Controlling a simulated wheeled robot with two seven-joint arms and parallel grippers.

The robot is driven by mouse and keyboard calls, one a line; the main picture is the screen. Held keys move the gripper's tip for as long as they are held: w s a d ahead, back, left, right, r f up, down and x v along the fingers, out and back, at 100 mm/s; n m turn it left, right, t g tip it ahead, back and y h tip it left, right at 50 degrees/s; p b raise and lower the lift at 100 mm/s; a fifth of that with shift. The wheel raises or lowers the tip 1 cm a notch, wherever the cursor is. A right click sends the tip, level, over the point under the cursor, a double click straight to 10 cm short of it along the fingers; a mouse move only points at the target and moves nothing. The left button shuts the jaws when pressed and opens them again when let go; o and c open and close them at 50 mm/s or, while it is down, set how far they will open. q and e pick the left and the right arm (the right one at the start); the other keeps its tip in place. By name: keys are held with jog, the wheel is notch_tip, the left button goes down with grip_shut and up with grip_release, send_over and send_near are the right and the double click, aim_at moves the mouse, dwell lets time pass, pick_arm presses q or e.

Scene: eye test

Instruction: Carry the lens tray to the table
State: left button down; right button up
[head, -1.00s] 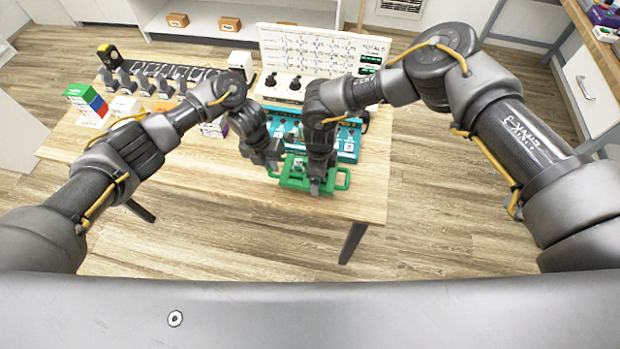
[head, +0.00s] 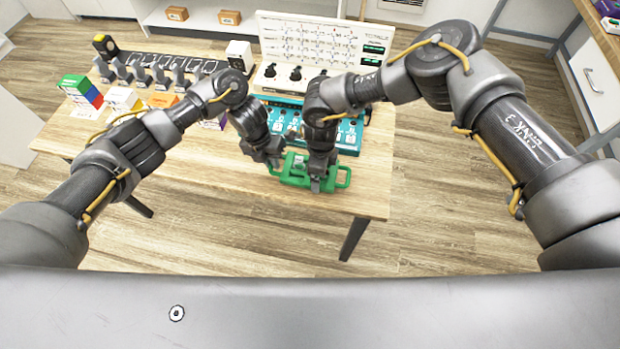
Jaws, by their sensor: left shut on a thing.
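The green lens tray (head: 296,179) is over the front part of the wooden table (head: 215,172), just in front of a teal console. It has a loop handle at each end. My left gripper (head: 275,163) is shut on the tray at its left end. My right gripper (head: 318,184) is at the tray's right part, close to the right handle. Its fingers are too small and dark to show whether they are shut. My wrists hide much of the tray's inside. I cannot tell if the tray's underside touches the tabletop.
The teal console (head: 349,137) and a white chart board (head: 322,40) stand behind the tray. A row of dark stands (head: 160,78) and small coloured boxes (head: 80,90) fill the table's left and back. Bare tabletop lies left of the tray and along the front edge.

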pick_arm(q)
jog(key=shift+w+d+f+b, duration=0.1)
jog(key=shift+w+f+b, duration=0.05)
jog(key=shift+f+b, duration=0.6)
pick_arm(e)
jog(key=shift+s+a+f, duration=0.1)
jog(key=shift+s+f, duration=0.05)
jog(key=shift+f, duration=0.35)
jog(key=shift+s+a+f, duration=0.1)
jog(key=shift+f, duration=0.4)
pick_arm(q)
jog(key=c, duration=1.8)
grip_release()
jog(key=shift+r+p, duration=0.1)
jog(key=shift+p, duration=0.2)
pick_arm(e)
jog(key=o, duration=0.8)
jog(key=shift+r, duration=0.2)
pick_arm(q)
jog(key=o, duration=0.3)
pick_arm(e)
jog(key=shift+o, duration=0.2)
jog(key=shift+w+d, duration=0.2)
pick_arm(q)
jog(key=shift+o, duration=0.2)
notch_tip(320, 180, up, 12)
jog(key=a, duration=0.2)
jog(key=shift+w, duration=0.15)
pick_arm(e)
notch_tip(320, 180, up, 12)
